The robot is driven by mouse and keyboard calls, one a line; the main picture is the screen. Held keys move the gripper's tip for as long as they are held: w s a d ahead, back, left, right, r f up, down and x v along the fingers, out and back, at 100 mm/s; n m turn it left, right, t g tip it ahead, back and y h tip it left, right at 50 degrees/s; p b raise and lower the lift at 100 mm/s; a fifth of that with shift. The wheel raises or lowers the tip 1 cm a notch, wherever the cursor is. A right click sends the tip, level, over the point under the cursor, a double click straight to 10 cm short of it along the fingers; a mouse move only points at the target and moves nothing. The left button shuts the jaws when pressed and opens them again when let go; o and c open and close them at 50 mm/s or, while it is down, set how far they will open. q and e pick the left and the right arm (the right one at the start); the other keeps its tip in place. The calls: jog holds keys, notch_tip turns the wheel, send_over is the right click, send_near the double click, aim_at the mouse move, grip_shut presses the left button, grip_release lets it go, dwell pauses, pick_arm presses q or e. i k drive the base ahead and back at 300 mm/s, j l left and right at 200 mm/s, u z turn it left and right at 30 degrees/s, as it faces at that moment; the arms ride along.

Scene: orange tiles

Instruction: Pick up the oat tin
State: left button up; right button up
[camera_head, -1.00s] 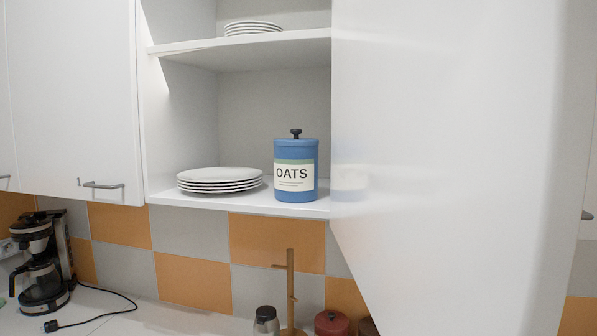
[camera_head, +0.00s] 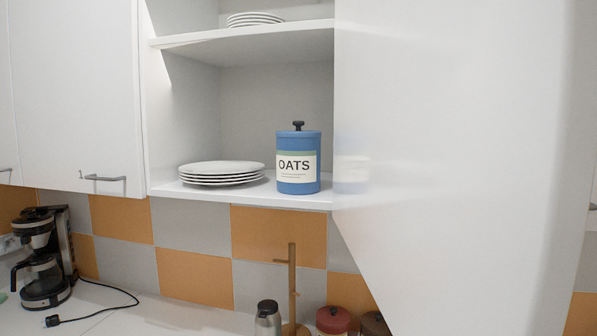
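The oat tin (camera_head: 298,184) is a blue cylinder with a dark knob on its lid and a pale label reading OATS. It stands upright on the lower shelf (camera_head: 235,194) of the open wall cupboard, near the right end. A stack of white plates is to its left, with a small gap between them. Neither my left gripper nor my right gripper shows in the head view.
The open white cupboard door (camera_head: 455,150) fills the right side, close to the tin. The plate stack (camera_head: 222,173) shares its shelf. Below, on the counter, are a coffee maker (camera_head: 42,258), wooden stand (camera_head: 291,290), flask (camera_head: 267,318) and red canister (camera_head: 333,320).

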aim_at(298, 159)
jog(key=k+j+z, duration=0.15)
jog(key=j+z, duration=0.2)
jog(key=k+j+z, duration=0.5)
jog(key=j+z, duration=0.2)
